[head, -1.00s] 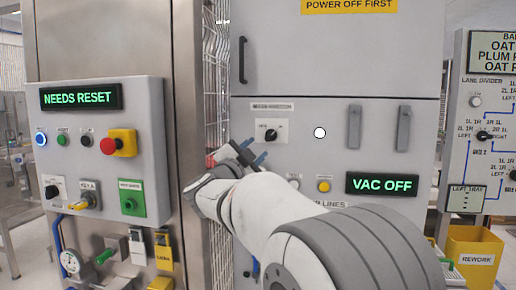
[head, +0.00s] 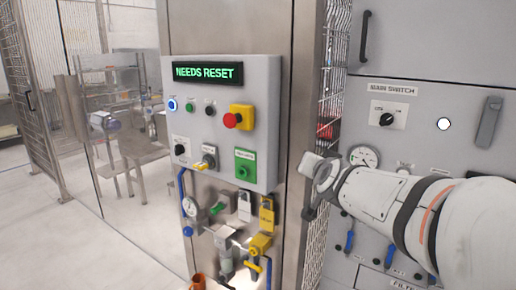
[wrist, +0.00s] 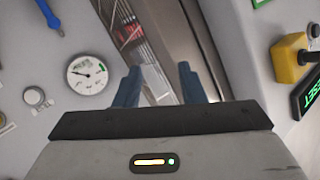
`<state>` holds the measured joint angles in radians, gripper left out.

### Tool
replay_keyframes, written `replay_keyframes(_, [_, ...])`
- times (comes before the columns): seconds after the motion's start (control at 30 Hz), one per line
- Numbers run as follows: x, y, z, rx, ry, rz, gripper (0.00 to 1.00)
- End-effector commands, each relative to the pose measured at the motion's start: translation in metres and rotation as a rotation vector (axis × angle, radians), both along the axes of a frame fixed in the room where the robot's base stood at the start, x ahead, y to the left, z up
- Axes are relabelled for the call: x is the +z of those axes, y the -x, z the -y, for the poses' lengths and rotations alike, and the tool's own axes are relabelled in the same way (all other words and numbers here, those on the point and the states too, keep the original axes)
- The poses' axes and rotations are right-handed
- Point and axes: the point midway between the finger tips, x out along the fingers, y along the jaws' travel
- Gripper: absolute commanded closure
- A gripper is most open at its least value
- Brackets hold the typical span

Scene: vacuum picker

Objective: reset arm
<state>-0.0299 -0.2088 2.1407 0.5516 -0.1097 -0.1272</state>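The control panel (head: 262,92) is a grey box with a lit display (head: 208,72) reading NEEDS RESET. Below it are a lit blue button (head: 172,105), a green button (head: 189,107), a small black control (head: 210,108) and a red mushroom button (head: 232,120) on a yellow block. Lower are a black selector (head: 180,150), a key switch (head: 208,161) and a green box (head: 245,164). My gripper (wrist: 158,84) is open and empty, its blue fingers apart. In the head view my arm's end is right of the panel, before the post and mesh. The fingertips are hard to make out there.
A steel post (head: 300,130) stands right of the panel. Padlocks (head: 266,214), a gauge (head: 190,206) and valves hang below. The grey cabinet (head: 450,80) with a main switch (head: 387,118) is at right. Open floor (head: 60,235) lies left.

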Motion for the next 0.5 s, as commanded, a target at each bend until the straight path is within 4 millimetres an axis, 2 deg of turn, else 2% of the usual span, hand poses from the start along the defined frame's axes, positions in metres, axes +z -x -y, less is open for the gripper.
replay_keyframes(0.03, [-0.005, 0.021, -0.009, 0.061, 0.025, -0.098, 0.64])
replay_keyframes(0.1, [-0.028, 0.053, -0.018, 0.141, 0.065, -0.249, 0.64])
replay_keyframes(0.17, [-0.048, 0.084, -0.022, 0.199, 0.099, -0.382, 0.64])
replay_keyframes(0.2, [-0.06, 0.106, -0.023, 0.232, 0.125, -0.472, 0.64])
replay_keyframes(0.3, [-0.087, 0.162, -0.019, 0.291, 0.181, -0.686, 0.64])
replay_keyframes(0.4, [-0.105, 0.211, -0.01, 0.32, 0.228, -0.864, 0.64])
replay_keyframes(0.5, [-0.115, 0.245, -0.002, 0.332, 0.262, -0.988, 0.64])
